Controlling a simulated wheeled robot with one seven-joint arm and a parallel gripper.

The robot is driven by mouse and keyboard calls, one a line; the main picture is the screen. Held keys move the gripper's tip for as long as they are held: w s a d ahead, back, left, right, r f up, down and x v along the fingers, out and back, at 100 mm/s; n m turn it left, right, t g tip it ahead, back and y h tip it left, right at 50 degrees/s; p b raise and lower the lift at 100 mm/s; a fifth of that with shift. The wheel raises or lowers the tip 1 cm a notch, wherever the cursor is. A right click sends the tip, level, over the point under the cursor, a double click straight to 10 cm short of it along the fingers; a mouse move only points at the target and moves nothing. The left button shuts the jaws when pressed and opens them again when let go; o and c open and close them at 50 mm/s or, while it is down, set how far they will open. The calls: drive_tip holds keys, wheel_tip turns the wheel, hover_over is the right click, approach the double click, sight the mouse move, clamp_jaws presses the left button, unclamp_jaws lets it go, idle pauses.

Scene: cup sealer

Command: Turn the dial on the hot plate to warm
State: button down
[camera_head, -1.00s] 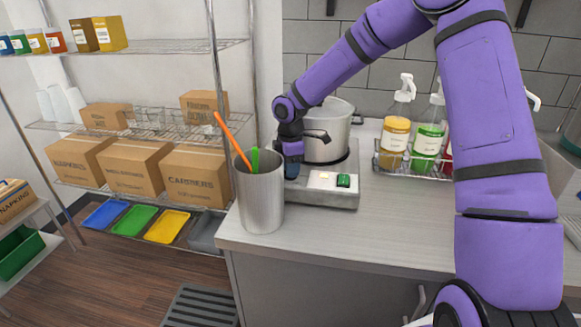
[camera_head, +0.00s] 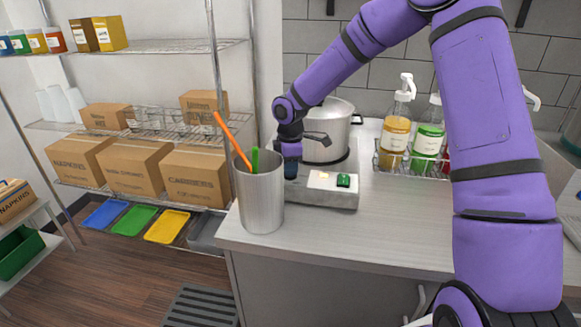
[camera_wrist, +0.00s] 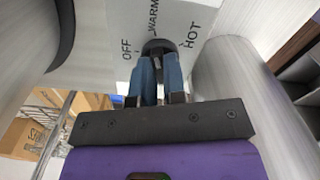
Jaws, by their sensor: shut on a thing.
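The hot plate (camera_head: 325,192) sits on the counter, with a metal pot (camera_head: 327,150) on it. In the wrist view its face panel (camera_wrist: 185,16) shows the words OFF, WARM and HOT around a dark round dial (camera_wrist: 158,47). My gripper (camera_wrist: 160,68) has its blue fingers shut on the dial. The fingers cover much of the dial, and I cannot tell which word it points to. In the head view my gripper (camera_head: 291,169) is at the left end of the hot plate, and the dial is hidden there.
A metal cup (camera_head: 260,197) with orange and green utensils stands close in front of my gripper; its side also shows close by in the wrist view (camera_wrist: 235,85). Pump bottles (camera_head: 396,135) stand in a wire rack at right. The front counter is clear.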

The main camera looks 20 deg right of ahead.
drive_tip(key=c, duration=1.2)
unclamp_jaws()
drive_tip(key=shift+r, duration=0.1)
wheel_tip(320, 180, up, 11)
drive_tip(key=shift+f, duration=0.2)
